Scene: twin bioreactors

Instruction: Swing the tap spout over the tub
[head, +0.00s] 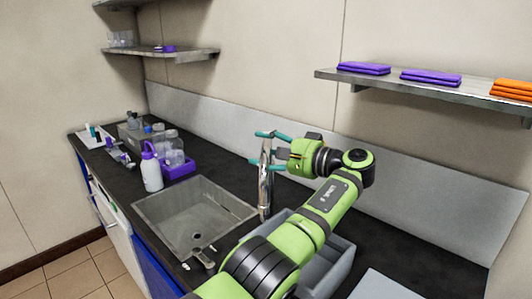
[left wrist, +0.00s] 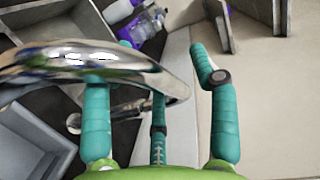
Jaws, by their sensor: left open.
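The chrome tap (head: 265,185) stands upright at the back right of the sink, between the sink and the grey tub (head: 340,262). My left gripper (head: 264,150), green with teal fingers, is open at the top of the tap. In the left wrist view, the shiny spout (left wrist: 85,62) crosses in front of one teal finger, and the other fingers of the gripper (left wrist: 158,90) stand apart to the right. I cannot tell whether they touch the metal. The tub also shows at the left of the wrist view (left wrist: 25,140). My arm hides part of the tub in the head view.
The sink (head: 190,218) lies left of the tap. A white bottle with a purple top (head: 151,170) and a purple rack (head: 180,170) stand beyond it. A shelf (head: 420,85) with folded cloths hangs above right.

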